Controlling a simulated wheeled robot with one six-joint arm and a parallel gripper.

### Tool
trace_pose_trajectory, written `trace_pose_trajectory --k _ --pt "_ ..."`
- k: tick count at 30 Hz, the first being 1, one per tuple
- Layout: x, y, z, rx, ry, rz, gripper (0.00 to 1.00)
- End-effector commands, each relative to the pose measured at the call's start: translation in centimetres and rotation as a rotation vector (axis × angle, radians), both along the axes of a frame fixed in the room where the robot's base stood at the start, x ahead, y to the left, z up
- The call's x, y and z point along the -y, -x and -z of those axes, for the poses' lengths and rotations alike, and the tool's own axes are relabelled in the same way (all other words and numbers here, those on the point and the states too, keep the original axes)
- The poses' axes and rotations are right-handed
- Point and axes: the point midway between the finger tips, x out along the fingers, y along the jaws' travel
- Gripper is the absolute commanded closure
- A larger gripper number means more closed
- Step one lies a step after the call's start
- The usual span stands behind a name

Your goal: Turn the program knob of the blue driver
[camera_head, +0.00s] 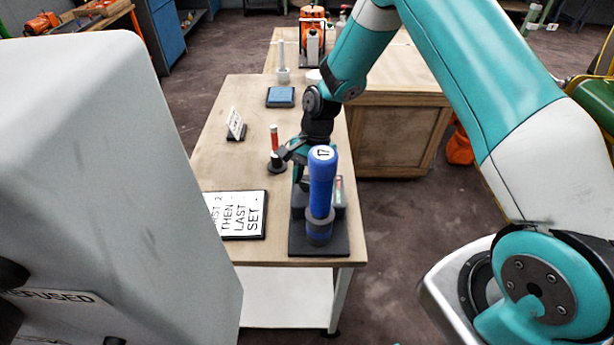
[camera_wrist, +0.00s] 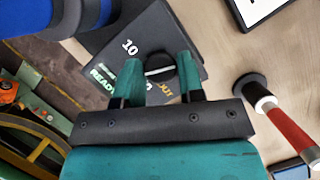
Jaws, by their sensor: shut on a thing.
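The blue driver (camera_head: 321,185) stands upright in a dark holder on a black base (camera_head: 325,247) at the near right of the table. Its top reads 17. In the wrist view part of its blue body (camera_wrist: 25,18) shows at the top left. A dark panel (camera_wrist: 152,35) beside it reads 10 and READY, with another partly covered label. The black program knob (camera_wrist: 184,72) with a white pointer line sits on this panel. My gripper (camera_wrist: 160,75) is shut on the knob, one teal finger on each side. In the head view the driver hides the knob and fingertips.
A red-handled tool stands in a black stand (camera_head: 277,163) left of my gripper. A sign board (camera_head: 245,222) lies at the near left. A small card (camera_head: 236,124), a blue pad (camera_head: 281,97) and a white post (camera_head: 282,62) are farther back. The table's right edge is close.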

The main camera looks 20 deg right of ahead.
Motion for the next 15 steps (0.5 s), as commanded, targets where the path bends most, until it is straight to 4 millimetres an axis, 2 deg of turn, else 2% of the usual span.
trace_pose_trajectory --k 8,15 --pt "-0.01 -0.04 -0.04 -0.001 0.001 -0.058 0.88" --pt "-0.09 -0.14 -0.06 0.001 0.001 -0.217 0.88"
